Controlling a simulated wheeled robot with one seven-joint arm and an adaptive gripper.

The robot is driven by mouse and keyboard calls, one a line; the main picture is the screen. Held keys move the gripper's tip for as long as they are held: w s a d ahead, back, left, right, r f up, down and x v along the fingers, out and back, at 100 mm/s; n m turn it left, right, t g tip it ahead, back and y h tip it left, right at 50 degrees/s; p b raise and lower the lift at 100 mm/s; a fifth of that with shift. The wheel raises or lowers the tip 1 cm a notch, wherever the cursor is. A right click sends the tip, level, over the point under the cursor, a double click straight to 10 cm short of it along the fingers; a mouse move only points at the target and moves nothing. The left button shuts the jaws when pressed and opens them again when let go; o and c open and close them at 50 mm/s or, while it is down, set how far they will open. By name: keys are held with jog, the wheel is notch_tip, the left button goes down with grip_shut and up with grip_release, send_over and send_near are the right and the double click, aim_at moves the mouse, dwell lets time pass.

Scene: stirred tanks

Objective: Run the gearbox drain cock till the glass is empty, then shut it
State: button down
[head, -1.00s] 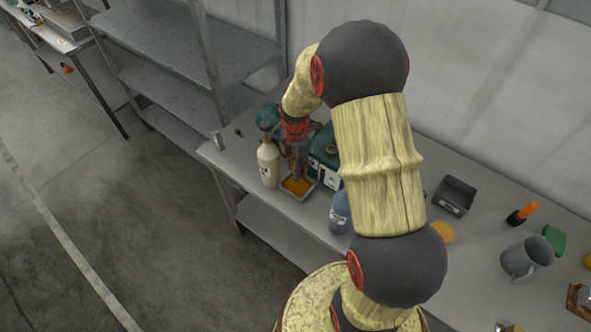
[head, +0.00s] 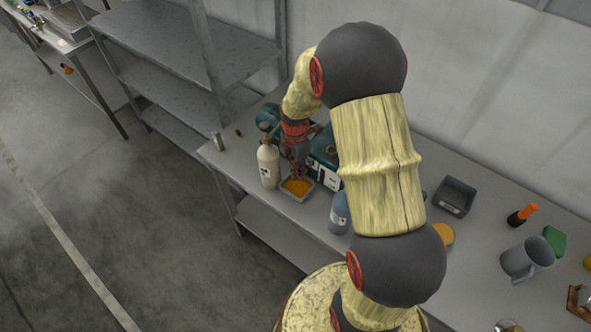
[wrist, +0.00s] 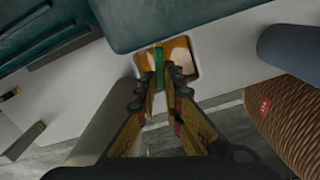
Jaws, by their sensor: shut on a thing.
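The teal gearbox (head: 325,158) stands near the back of the bench, partly hidden by my arm; its teal casing (wrist: 180,18) fills the top of the wrist view. My gripper (head: 296,172) points down at its front. In the wrist view my gripper (wrist: 160,78) is shut on a narrow green piece (wrist: 159,62), which looks like the drain cock's handle. A small tray (head: 310,194) with amber oil in it lies below; it also shows beyond the fingertips (wrist: 194,70). The sight glass and its level cannot be made out.
A cream bottle (head: 268,165) stands close left of my gripper. A blue bottle (head: 339,214) stands to the right of the tray. Further right are a grey bin (head: 455,197), an orange-handled tool (head: 524,214) and a grey mug (head: 525,260). A shelf rack (head: 190,70) stands at left.

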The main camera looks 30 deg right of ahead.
jog(key=shift+w, duration=0.1)
dwell(0.3)
jog(key=m, duration=0.3)
jog(key=shift+w+p, duration=0.35)
jog(key=shift+p, duration=0.05)
jog(key=m, duration=0.2)
jog(key=w+m, duration=0.1)
jog(key=shift+d+p, duration=0.25)
jog(key=shift+p, duration=0.05)
jog(key=m, duration=0.3)
jog(key=shift+w+d+m, duration=0.3)
jog(key=shift+w+m, duration=0.05)
jog(key=shift+m, duration=0.05)
jog(key=shift+w+d+m+p, duration=0.1)
jog(key=shift+d+m+p, duration=0.1)
jog(key=shift+m, duration=0.55)
jog(key=shift+w+d+m+p, duration=0.1)
jog(key=shift+m+p, duration=0.1)
jog(key=shift+m, duration=0.55)
jog(key=c, duration=1.9)
grip_release()
